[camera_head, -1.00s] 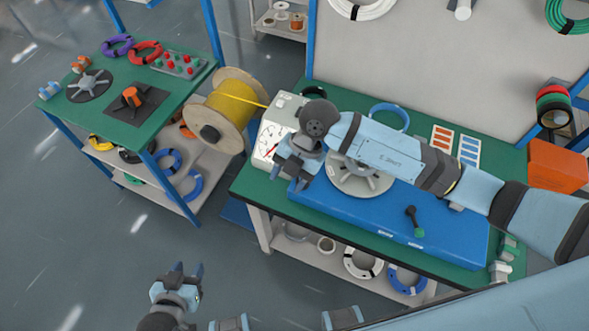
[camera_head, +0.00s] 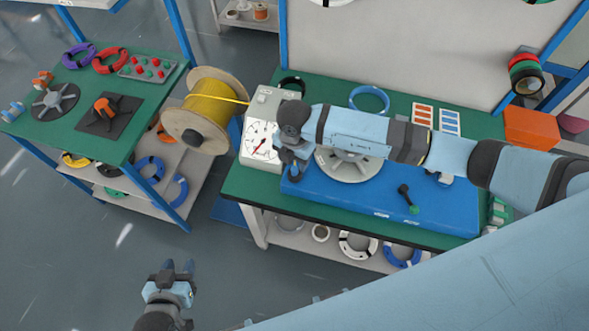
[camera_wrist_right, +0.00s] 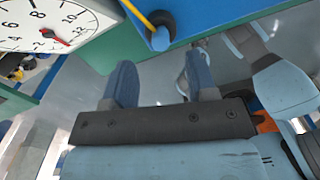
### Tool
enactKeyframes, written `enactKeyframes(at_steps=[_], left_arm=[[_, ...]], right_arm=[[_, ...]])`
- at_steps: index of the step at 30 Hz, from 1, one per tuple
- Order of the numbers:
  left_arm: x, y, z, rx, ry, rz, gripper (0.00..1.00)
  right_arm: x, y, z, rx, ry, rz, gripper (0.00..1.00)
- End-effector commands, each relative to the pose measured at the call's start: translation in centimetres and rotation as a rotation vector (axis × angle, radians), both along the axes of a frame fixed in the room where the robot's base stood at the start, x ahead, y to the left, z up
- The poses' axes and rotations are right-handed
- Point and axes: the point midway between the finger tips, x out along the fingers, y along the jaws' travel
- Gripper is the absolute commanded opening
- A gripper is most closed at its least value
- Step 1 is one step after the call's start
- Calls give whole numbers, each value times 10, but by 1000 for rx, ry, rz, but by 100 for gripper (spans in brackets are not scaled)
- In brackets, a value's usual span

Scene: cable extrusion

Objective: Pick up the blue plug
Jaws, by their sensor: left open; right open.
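A small light-blue plug-like piece (camera_head: 12,110) lies at the left edge of the left green table, far from both grippers. My right gripper (camera_head: 291,177) is open, beside the dial box at the left end of the blue platform. In the right wrist view, my right gripper (camera_wrist_right: 162,70) has its two blue fingers apart with nothing between them. Beyond them is a dark cylinder with a blue end (camera_wrist_right: 160,40), at a yellow cable; I cannot tell whether this is the plug. My left gripper (camera_head: 178,267) is open and empty above the floor.
The dial box (camera_head: 260,140) stands close to my right gripper. A yellow cable spool (camera_head: 205,110) sits between the tables. A round grey disc (camera_head: 350,167) and a dark green-tipped handle (camera_head: 408,198) are on the blue platform (camera_head: 450,208). Floor is open around my left gripper.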

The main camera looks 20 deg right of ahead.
Motion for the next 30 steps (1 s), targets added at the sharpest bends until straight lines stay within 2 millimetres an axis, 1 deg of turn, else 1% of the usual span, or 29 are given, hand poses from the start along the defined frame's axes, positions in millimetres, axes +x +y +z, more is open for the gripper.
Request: enactKeyframes(at_steps=[4,9,12,15,20,23,24,26,27,30], left_arm=[[0,2,5,3,1,3,43],[1,4,13,6,-5,6,43],[1,5,14,7,-6,7,43],[1,5,14,7,-6,7,43],[1,4,13,6,-5,6,43],[1,4,13,5,-3,7,43],[1,4,13,5,-2,6,43],[0,3,13,5,-2,6,43],[0,3,13,4,-2,5,43],[0,3,13,5,-1,5,43]], right_arm=[[-2,0,-13,-1,4,-1,52],[-1,0,-39,0,3,-1,52],[-1,0,-50,1,2,0,52],[-1,0,-54,1,1,0,52],[-1,0,-54,1,1,0,52],[-1,0,-53,1,1,0,32],[-1,0,-53,1,1,0,22],[-1,0,-53,1,1,0,9],[-1,0,-53,1,1,0,0],[-1,0,-53,1,1,0,0]])
